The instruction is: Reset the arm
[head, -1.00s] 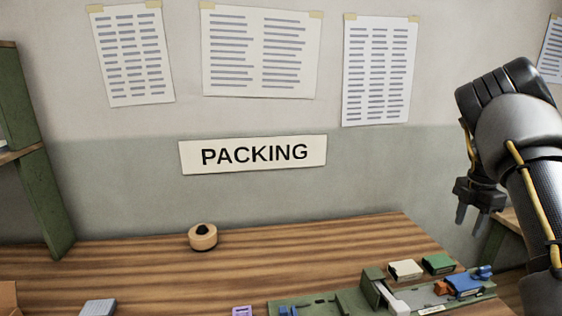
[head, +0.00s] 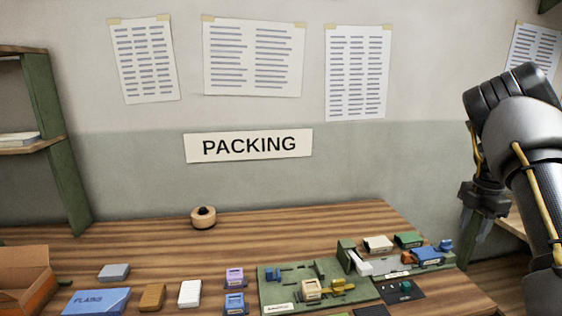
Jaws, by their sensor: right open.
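My right arm comes in at the right edge of the head view. Its gripper (head: 477,222) points down, open and empty, beyond the right end of the wooden table (head: 120,246). It is above and to the right of the green fixture board (head: 268,294) and touches nothing that I can see. My left gripper is not in the head view.
A tape roll (head: 203,218) stands near the wall. A cardboard box (head: 22,280), a blue box (head: 97,301) and several small packs lie at the front left. A shelf (head: 58,140) stands left.

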